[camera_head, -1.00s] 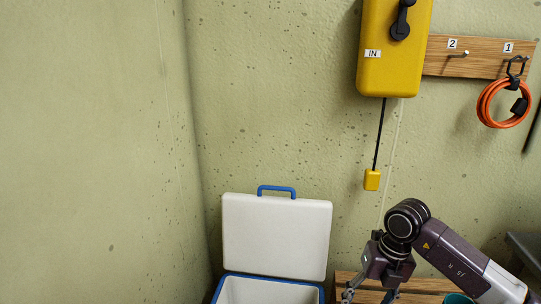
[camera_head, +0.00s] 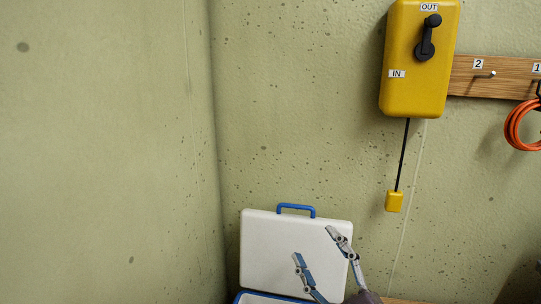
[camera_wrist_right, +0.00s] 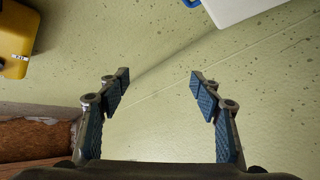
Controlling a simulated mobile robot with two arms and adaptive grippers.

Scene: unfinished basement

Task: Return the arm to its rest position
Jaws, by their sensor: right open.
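My right gripper (camera_head: 316,247) is in the lower part of the head view, in front of the open cooler's white lid. Its two fingers point up and stand apart, with nothing between them. In the right wrist view the same gripper (camera_wrist_right: 160,78) is open and empty, with only bare wall beyond its fingertips. Most of my right arm lies below the edge of the head view. My left gripper does not show.
The white cooler lid (camera_head: 268,245) with its blue handle stands raised against the wall. A yellow box (camera_head: 405,85) with a black lever hangs above right. A wooden rail (camera_head: 512,82) with pegs holds an orange coil (camera_head: 514,130). The left wall is bare.

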